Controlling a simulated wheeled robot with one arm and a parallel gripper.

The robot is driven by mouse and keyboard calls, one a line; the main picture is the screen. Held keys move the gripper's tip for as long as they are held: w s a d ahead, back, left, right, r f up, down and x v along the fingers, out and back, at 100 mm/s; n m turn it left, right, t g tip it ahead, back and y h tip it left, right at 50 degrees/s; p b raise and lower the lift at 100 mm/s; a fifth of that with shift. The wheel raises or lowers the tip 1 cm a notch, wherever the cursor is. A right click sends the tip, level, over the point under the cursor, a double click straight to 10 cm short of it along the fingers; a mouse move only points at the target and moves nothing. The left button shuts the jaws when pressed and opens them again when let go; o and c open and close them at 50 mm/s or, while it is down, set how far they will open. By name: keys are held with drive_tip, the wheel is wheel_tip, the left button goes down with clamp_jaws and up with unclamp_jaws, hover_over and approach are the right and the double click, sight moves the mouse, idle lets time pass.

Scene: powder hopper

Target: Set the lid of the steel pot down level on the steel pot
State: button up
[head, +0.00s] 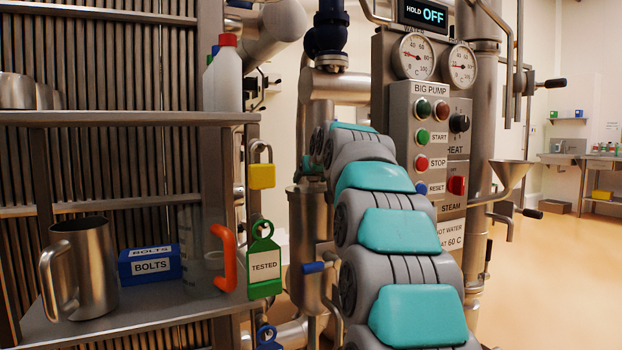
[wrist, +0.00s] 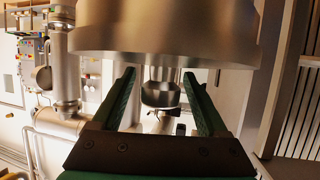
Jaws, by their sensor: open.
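In the wrist view my gripper (wrist: 160,84) is open, with a green finger on each side. A wide, round steel body (wrist: 165,35) fills the top of that view, close to the fingers. A small dark steel knob-like part (wrist: 160,95) shows between the fingers, with a gap on both sides. I cannot tell whether these are the steel pot and its lid, or whether the lid sits level. In the head view my arm reaches away and its gripper is hidden. No lidded steel pot can be made out there.
A shelf rack stands at left, with a steel jug (head: 80,268), a blue bolts box (head: 150,265) and a white bottle (head: 224,76). A green TESTED tag (head: 264,262) hangs at its edge. The pump control panel (head: 418,150) and a steel funnel (head: 508,176) stand beyond my arm.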

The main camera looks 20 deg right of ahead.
sight(318, 191)
drive_tip(key=shift+v, duration=4)
drive_tip(key=shift+r, duration=0.1)
